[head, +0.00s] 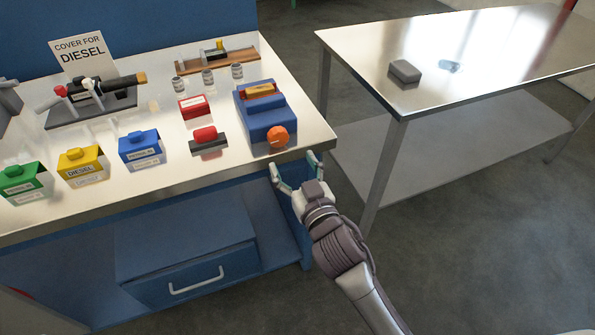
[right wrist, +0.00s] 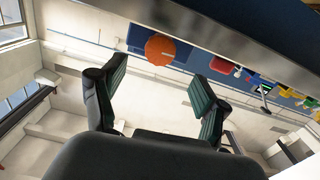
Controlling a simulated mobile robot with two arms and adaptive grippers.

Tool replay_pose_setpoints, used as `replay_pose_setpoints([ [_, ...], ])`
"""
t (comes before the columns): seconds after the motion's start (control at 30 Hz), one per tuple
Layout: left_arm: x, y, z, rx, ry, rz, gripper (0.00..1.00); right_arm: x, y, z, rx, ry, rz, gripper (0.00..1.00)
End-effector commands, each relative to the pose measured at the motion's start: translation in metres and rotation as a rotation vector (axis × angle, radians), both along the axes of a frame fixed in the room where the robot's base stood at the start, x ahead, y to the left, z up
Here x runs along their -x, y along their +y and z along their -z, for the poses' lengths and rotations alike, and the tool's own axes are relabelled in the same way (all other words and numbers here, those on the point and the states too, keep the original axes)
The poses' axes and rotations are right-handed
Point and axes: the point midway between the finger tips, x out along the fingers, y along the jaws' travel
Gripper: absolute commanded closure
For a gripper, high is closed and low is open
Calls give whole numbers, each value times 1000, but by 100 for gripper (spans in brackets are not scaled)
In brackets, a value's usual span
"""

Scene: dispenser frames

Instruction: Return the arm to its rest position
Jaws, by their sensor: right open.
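My right gripper (head: 293,170) is open and empty in the head view, just off the front right corner of the steel-topped workbench (head: 318,130). Its two fingers stand apart below the orange knob (head: 277,136) of a blue device (head: 262,117); I see no contact with the knob. In the right wrist view the open fingers (right wrist: 160,100) frame a pale wall, with the orange knob (right wrist: 160,49) above and behind them. My right arm reaches in from the bottom right. My left gripper is not in view.
Green (head: 22,181), yellow (head: 81,166) and blue (head: 142,149) boxes line the bench front. A red-handled block (head: 207,142) sits near the device. A steel table (head: 450,50) with a grey box (head: 404,71) stands right. Floor between and in front is clear.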

Motion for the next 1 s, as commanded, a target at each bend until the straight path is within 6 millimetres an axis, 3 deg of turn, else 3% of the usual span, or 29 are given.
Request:
replay_pose_setpoints([
  [0.2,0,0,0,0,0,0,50,21,-7,0,1,1,0,26],
  [0.77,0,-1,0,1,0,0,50,22,-8,2,2,3,0,26],
  [0.87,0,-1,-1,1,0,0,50,20,-9,21,18,39,3,26],
  [0.97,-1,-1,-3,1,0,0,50,18,-15,69,58,126,9,26],
  [1.0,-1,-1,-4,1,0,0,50,18,-18,95,79,174,12,26],
])
